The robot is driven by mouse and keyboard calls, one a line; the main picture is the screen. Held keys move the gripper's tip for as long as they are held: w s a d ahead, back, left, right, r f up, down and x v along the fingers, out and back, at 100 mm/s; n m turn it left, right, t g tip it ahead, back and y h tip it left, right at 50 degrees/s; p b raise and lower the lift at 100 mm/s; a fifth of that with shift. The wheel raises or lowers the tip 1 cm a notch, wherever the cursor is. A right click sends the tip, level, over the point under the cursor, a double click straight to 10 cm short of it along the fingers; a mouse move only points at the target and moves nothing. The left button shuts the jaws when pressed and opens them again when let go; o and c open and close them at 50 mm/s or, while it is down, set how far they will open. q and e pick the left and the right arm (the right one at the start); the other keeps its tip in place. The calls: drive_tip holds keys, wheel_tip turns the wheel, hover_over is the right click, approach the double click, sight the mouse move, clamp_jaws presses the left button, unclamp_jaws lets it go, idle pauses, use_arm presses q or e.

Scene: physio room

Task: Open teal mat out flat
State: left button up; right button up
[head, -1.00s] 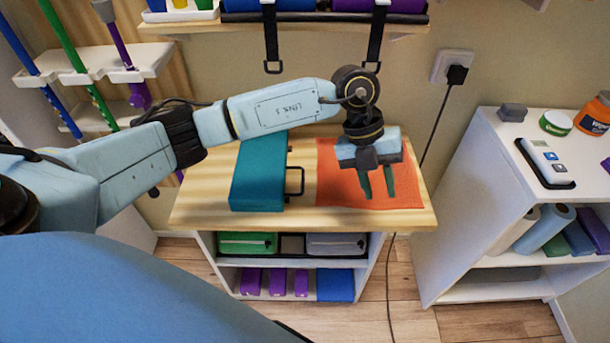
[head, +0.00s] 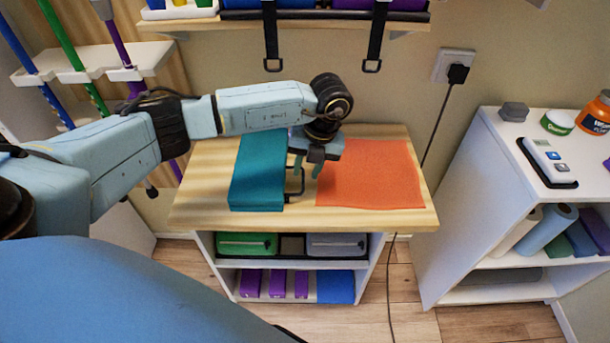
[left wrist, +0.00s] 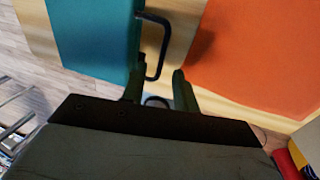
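The teal mat (head: 259,172) is a folded slab on the left of the wooden bench top; it also shows in the left wrist view (left wrist: 95,35). A black handle (head: 295,184) stands out from its right edge; it is also in the left wrist view (left wrist: 165,50). My left gripper (head: 307,173) is open just above the handle. In the left wrist view its fingers (left wrist: 157,84) are apart, with the handle ahead in the gap between them. Whether they touch it I cannot tell. My right gripper is not in view.
An orange mat (head: 370,175) lies flat on the right of the bench top (head: 225,215). A white shelf unit (head: 490,165) with jars and rolls stands at the right. Straps (head: 374,40) hang from the shelf above the bench.

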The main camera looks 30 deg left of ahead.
use_arm(q)
drive_tip(key=shift+x, duration=1.4)
drive_tip(key=shift+c, duration=0.4)
clamp_jaws()
